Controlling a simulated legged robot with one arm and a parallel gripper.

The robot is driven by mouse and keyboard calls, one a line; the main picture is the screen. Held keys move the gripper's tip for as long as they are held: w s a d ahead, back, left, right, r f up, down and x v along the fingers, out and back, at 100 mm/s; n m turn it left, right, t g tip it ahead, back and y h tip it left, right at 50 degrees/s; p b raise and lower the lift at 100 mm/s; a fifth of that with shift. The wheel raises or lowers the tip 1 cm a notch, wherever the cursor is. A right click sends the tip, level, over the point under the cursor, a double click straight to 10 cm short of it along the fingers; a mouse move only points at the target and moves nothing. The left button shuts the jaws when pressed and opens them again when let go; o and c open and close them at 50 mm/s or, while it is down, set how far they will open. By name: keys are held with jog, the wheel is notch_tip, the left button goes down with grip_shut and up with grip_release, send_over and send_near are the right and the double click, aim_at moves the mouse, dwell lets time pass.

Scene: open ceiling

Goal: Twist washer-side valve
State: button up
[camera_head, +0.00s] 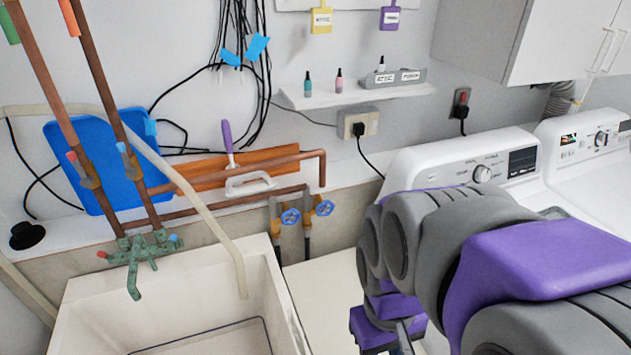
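Two brass valves with blue wheel handles stand side by side on pipes at the wall, between the sink and the washer. The right valve (324,207) is nearer the washer (448,171); the left valve (290,217) is nearer the sink. Both handles are in plain view with nothing touching them. My grey and purple arm reaches in from the right. My gripper (400,340) is at the bottom edge, below and right of the valves and apart from them. Its fingers are not clearly visible, so I cannot tell whether it is open or shut.
The white sink (272,279) with a green faucet (140,256) is at lower left. Copper pipes (318,167) run along the wall above the valves. A pale hose (222,222) hangs into the sink. A shelf (360,97) with small bottles is above. A pale surface lies below the valves.

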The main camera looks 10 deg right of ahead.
jog(key=w+d+r+n+p, duration=0.35)
jog(key=w+r, duration=0.35)
jog(key=w, duration=0.5)
notch_tip(320, 180, up, 3)
jog(key=n+t+p, duration=0.2)
jog(key=n+p, duration=1.2)
jog(key=n, duration=0.1)
send_over(326, 201)
notch_tip(326, 201, down, 16)
jog(key=shift+w+f, duration=0.1)
jog(key=shift+f, duration=0.15)
jog(key=shift+c, duration=0.4)
